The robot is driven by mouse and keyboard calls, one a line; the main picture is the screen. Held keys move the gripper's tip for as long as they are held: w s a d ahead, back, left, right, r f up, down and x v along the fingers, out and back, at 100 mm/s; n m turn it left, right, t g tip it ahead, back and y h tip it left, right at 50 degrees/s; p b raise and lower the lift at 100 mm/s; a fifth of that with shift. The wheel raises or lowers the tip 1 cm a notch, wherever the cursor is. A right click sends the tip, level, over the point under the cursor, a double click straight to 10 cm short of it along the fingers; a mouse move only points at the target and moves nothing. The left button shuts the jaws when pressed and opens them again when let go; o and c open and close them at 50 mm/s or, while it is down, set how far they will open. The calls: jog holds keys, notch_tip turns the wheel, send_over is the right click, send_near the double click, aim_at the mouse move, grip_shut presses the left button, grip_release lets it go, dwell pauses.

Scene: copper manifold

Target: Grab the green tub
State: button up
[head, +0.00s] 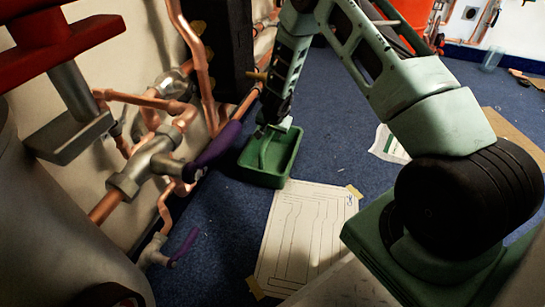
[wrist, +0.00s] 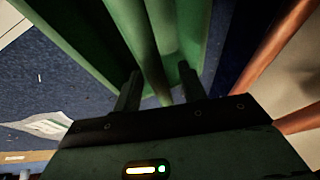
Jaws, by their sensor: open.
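The green tub (head: 265,178) is a shallow open rectangular tray on the blue carpet, beside the copper pipes at the left wall. My gripper (head: 268,134) reaches down over its far end; the fingers are hard to make out there. In the wrist view, the green tub (wrist: 95,35) fills the upper middle, very close. My gripper (wrist: 160,88) shows two dark fingers spread apart. A lighter green strip of the tub runs lengthwise between them. I cannot tell whether either finger touches it.
Copper pipes and fittings (head: 145,165) with purple lever handles (head: 215,147) stand close on the left. A drawing sheet (head: 308,232) lies taped to the carpet (head: 222,225) in front of the tub. Another paper (head: 388,145) lies to the right. A dark box (head: 227,50) is on the wall behind.

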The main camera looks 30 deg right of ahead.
grip_shut()
jog(key=shift+r, duration=0.2)
